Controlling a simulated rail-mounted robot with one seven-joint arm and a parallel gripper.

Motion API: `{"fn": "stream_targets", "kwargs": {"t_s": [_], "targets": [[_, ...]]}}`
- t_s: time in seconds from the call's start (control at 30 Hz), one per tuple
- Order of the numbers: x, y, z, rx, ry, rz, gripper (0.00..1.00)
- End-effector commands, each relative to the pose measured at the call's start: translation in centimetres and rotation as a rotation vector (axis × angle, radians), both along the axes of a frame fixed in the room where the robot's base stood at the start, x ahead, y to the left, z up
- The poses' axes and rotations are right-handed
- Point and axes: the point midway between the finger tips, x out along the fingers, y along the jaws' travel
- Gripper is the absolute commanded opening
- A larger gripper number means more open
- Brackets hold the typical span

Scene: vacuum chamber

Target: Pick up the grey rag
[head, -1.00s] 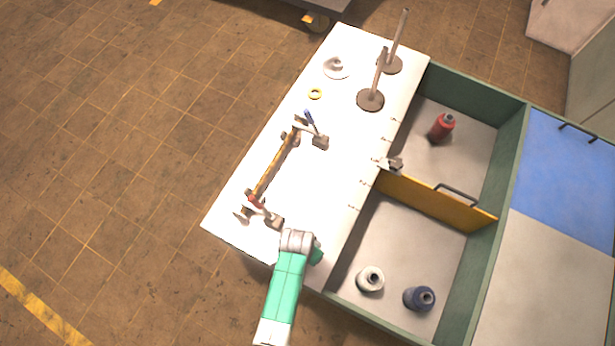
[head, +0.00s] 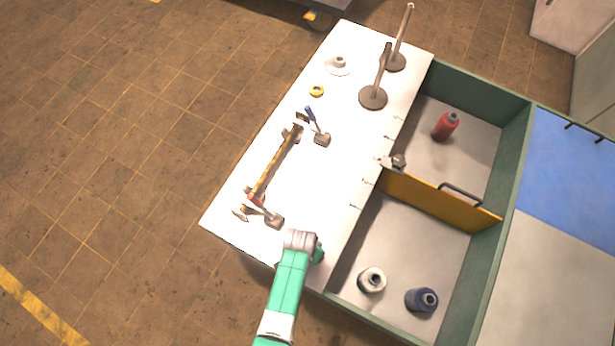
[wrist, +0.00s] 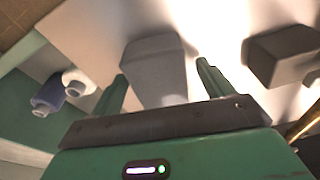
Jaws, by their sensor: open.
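In the wrist view my gripper (wrist: 161,70) is open, its two green fingers apart. A pale grey, tapered shape (wrist: 157,66) with a dark upper edge shows between and beyond the fingers. It may be the grey rag, but I cannot tell for sure, nor whether the fingers touch it. In the head view my green arm reaches the near edge of the white tabletop (head: 325,190). My fingers are hidden there, and no rag can be made out.
A hammer (head: 272,218) lies close to my arm, near a long wooden-handled tool (head: 277,165). A white bottle (head: 372,280) and a blue bottle (head: 421,299) stand in the near green-walled compartment, beside an orange divider (head: 430,200).

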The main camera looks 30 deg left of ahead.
Motion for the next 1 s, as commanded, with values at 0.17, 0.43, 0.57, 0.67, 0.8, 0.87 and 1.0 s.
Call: {"fn": "stream_targets", "kwargs": {"t_s": [0.17,0.43,0.57,0.67,0.8,0.87,1.0], "targets": [[0.0,0.0,-0.1,0.0,0.0,0.0,0.8],[0.0,0.0,-0.1,0.0,0.0,0.0,0.53],[0.0,0.0,-0.1,0.0,0.0,0.0,0.32],[0.0,0.0,-0.1,0.0,0.0,0.0,0.32],[0.0,0.0,0.0,0.0,0.0,0.0,0.32],[0.0,0.0,0.3,0.0,0.0,0.0,0.32],[0.1,0.0,1.8,0.001,-0.002,0.0,0.32]]}}
